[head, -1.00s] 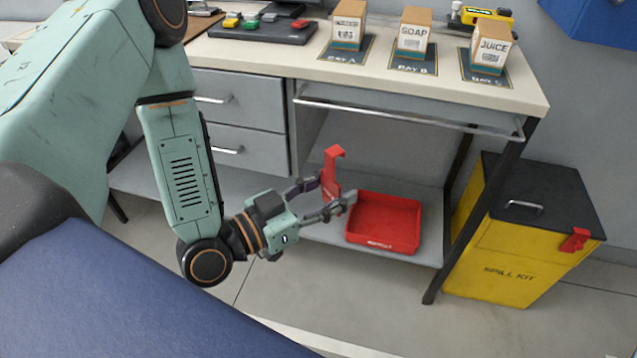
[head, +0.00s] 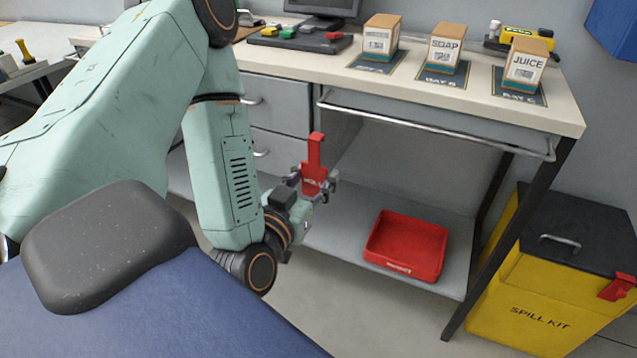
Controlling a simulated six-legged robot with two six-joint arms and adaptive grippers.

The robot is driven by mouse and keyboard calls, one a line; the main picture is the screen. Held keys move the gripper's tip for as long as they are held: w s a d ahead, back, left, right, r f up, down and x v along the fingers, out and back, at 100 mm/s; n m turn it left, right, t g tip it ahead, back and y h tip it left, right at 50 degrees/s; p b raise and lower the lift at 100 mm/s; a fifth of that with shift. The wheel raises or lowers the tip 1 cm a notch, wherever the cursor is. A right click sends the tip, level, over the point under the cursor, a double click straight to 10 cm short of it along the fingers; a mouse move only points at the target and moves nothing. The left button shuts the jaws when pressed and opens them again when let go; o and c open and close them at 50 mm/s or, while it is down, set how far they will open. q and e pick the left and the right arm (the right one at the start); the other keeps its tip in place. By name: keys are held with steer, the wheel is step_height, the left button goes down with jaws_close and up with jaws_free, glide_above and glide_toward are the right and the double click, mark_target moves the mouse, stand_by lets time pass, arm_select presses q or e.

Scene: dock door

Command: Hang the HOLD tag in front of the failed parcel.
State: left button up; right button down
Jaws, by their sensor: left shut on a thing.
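My left gripper (head: 318,188) is shut on the red HOLD tag (head: 314,168). The tag is upright, its lettered face partly turned to me, in front of the bench and below the rail. The rail (head: 440,135) is a metal bar along the bench's front edge; the tag is apart from it. Three parcels stand on the bench on dark mats: one at bay A (head: 381,38) with a label too small to read, SOAP (head: 445,48) at bay B, and JUICE (head: 525,66) at bay C. I cannot tell which parcel failed. My right gripper is not in view.
A red tray (head: 405,246) lies on the lower shelf (head: 452,282). A yellow spill kit bin (head: 535,310) stands at the right. A button panel (head: 300,40) and a monitor (head: 322,6) are at the bench's back left. A yellow device (head: 525,36) sits behind JUICE.

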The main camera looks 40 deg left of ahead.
arm_select(q)
steer(key=shift+a, duration=0.25)
steer(key=shift+w+a, duration=0.2)
steer(key=shift+w+b, duration=0.55)
steer(key=shift+w, duration=0.55)
steer(key=b+x, duration=0.4)
steer(key=x, duration=0.9)
steer(key=shift+f, duration=0.35)
steer(key=shift+d, duration=0.1)
steer(key=o, duration=0.9)
